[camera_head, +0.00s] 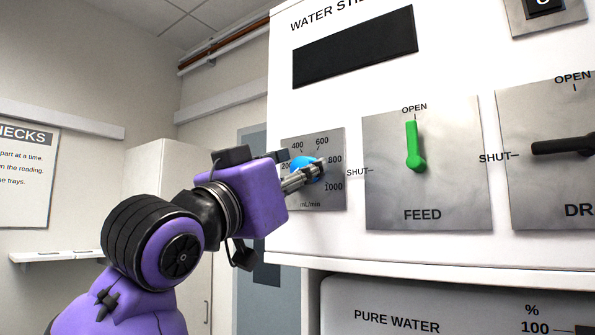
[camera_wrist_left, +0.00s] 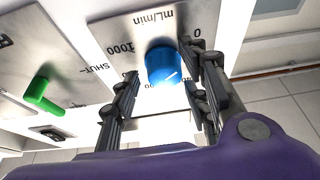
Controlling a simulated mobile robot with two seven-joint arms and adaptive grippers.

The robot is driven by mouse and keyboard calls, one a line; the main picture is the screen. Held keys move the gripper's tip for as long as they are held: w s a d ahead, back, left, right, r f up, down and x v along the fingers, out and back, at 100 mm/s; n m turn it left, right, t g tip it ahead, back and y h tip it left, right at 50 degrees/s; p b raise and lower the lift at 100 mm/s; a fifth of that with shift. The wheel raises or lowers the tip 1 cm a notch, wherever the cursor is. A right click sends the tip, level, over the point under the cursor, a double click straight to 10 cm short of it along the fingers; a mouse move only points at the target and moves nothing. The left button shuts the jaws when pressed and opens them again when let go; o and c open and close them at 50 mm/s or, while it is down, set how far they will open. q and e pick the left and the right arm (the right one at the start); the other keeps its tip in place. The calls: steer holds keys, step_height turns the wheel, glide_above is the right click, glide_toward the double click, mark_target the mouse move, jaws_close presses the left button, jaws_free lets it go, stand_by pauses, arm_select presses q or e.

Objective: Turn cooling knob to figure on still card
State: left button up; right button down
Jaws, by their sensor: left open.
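The blue cooling knob (camera_head: 300,163) sits on a metal plate (camera_head: 335,150) marked in mL/min, with 200 to 1000 legible in the head view. In the wrist view the knob (camera_wrist_left: 160,62) shows a short white mark on its face; the figure it points to cannot be told. My left gripper (camera_head: 314,172) is in front of the dial, with its open fingers on either side of the knob in the wrist view (camera_wrist_left: 160,68). Whether they touch it is unclear. No still card can be made out. My right gripper is out of view.
Right of the dial is the FEED plate with a green lever (camera_head: 415,150) pointing up at OPEN. A black lever (camera_head: 562,146) on the plate beyond points left to SHUT. A dark display (camera_head: 355,48) is above. A partly cut-off CHECKS board (camera_head: 28,175) hangs on the left wall.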

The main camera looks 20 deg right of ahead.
arm_select(q)
steer(key=shift+c, duration=0.5)
steer(key=c, duration=0.9)
steer(key=shift+a+m+g, duration=0.1)
steer(key=shift+m+g, duration=0.2)
steer(key=shift+m, duration=0.1)
